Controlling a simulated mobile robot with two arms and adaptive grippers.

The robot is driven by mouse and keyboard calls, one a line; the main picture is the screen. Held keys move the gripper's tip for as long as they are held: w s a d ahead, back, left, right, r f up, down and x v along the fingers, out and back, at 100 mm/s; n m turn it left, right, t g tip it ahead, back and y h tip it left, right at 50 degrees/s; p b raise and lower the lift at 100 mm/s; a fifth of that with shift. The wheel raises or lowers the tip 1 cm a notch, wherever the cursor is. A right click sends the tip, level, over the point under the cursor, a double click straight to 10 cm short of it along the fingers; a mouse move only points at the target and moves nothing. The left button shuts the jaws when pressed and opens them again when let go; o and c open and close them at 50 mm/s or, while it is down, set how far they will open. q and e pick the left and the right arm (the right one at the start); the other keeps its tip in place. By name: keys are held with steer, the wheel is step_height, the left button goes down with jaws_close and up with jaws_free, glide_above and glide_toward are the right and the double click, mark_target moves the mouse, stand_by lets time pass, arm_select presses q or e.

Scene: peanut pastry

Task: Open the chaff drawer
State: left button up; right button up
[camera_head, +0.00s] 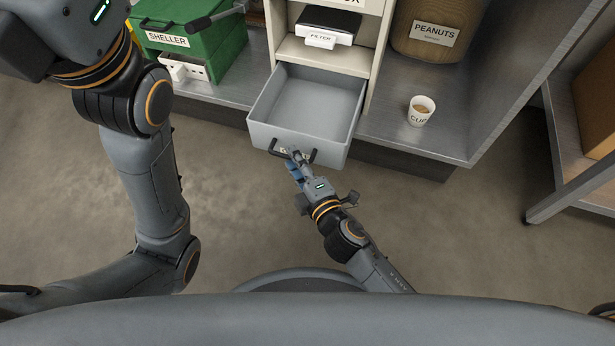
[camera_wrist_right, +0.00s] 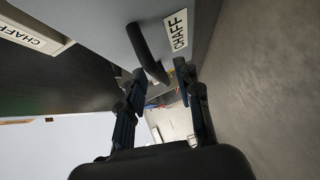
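The grey chaff drawer (camera_head: 262,102) is pulled out of the cream cabinet, and its inside looks empty. Its dark bar handle (camera_head: 315,156) is on the front face. My right gripper (camera_head: 294,160) is at the handle, in front of the drawer, and partly covers the label. In the right wrist view, the drawer front (camera_wrist_right: 110,22) shows the CHAFF label (camera_wrist_right: 178,30) and the handle (camera_wrist_right: 147,52). The fingers of my right gripper (camera_wrist_right: 163,78) are spread apart, with the handle's end near their tips. Contact cannot be told. My left gripper is out of view.
A green sheller (camera_head: 205,50) stands left of the cabinet. A paper cup (camera_head: 421,111) and a peanuts container (camera_head: 430,32) are on the metal shelf at right. A black filter box (camera_head: 328,28) sits above the drawer. The floor (camera_head: 440,235) at right is clear.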

steer(key=v, duration=1)
steer(key=shift+s, duration=0.1)
